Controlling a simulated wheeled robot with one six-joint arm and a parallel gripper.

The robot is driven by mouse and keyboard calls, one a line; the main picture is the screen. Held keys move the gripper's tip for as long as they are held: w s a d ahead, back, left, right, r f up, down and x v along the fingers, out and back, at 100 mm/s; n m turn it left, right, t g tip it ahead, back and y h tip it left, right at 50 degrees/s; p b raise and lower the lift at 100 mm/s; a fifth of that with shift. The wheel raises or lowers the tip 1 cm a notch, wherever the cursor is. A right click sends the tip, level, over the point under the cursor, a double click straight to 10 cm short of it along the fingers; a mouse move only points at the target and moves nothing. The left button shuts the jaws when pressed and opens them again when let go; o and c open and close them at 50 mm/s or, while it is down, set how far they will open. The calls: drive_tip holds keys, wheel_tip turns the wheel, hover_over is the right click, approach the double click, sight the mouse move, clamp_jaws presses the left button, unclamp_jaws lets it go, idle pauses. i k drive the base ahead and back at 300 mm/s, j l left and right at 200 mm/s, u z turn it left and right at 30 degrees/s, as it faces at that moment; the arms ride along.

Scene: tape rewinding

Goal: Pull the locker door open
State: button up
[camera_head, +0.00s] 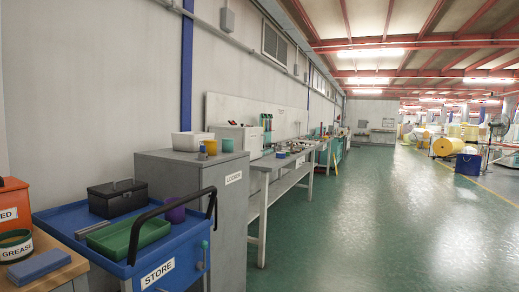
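A grey locker (173,169) stands against the left wall, a little left of the picture's middle. A white label reading LOCKER (233,177) is on its right-hand face, near the top. That face looks flush, and I see no gap around a door. I cannot make out a handle. The blue cart and its black handle cover the locker's lower left part. My gripper is not in the picture.
A blue cart (60,217) marked STORE, with a black push handle (138,222), stands before the locker. It carries a dark box (117,198) and green tray (128,236). A workbench (270,163) stands beyond the locker. Green floor (370,210) at right is clear.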

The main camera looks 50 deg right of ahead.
sight(231, 177)
drive_tip(key=z, duration=1.25)
